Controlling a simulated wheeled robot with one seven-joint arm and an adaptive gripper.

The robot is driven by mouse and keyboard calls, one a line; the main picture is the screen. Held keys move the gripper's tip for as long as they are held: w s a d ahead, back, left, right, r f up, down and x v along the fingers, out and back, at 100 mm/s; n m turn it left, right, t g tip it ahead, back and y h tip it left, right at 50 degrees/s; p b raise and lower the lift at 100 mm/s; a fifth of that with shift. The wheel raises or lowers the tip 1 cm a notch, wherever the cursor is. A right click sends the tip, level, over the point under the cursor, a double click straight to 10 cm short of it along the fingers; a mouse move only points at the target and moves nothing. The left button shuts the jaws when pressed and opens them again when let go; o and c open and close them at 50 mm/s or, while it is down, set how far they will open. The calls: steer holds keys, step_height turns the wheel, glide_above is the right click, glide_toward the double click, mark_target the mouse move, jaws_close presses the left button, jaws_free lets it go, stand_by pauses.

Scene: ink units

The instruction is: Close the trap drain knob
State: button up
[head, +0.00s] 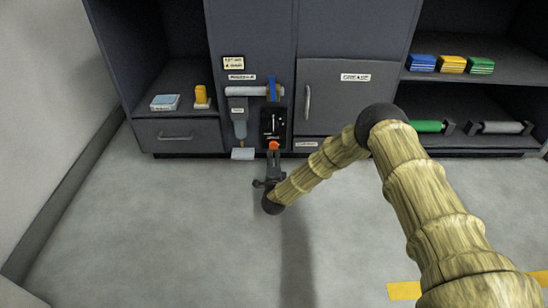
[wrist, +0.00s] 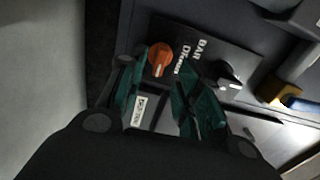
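An orange round knob (wrist: 161,57) with a pale pointer line sits on a dark panel (wrist: 197,40) in the wrist view. White lettering, partly legible as "BAR" and "DR", is beside it. In the head view the orange knob (head: 273,145) shows low on the cabinet front. My gripper (wrist: 158,92) has its two teal fingers apart, with nothing between them. The knob lies beyond the fingertips, nearer the left finger, and seems not to be touched. My gripper (head: 271,172) is just below the knob in the head view.
A black knob (wrist: 229,72) with a white pointer is on the same panel, to the right. A grey bottle-shaped part (head: 239,122) and a blue strap (head: 272,88) are close by. A cabinet door handle (head: 307,102) is to the right. The floor in front is clear.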

mark_target(274, 148)
steer(key=shift+w+d+b, duration=0.1)
steer(key=shift+w+b, duration=0.7)
steer(key=shift+w, duration=1.2)
jaws_close()
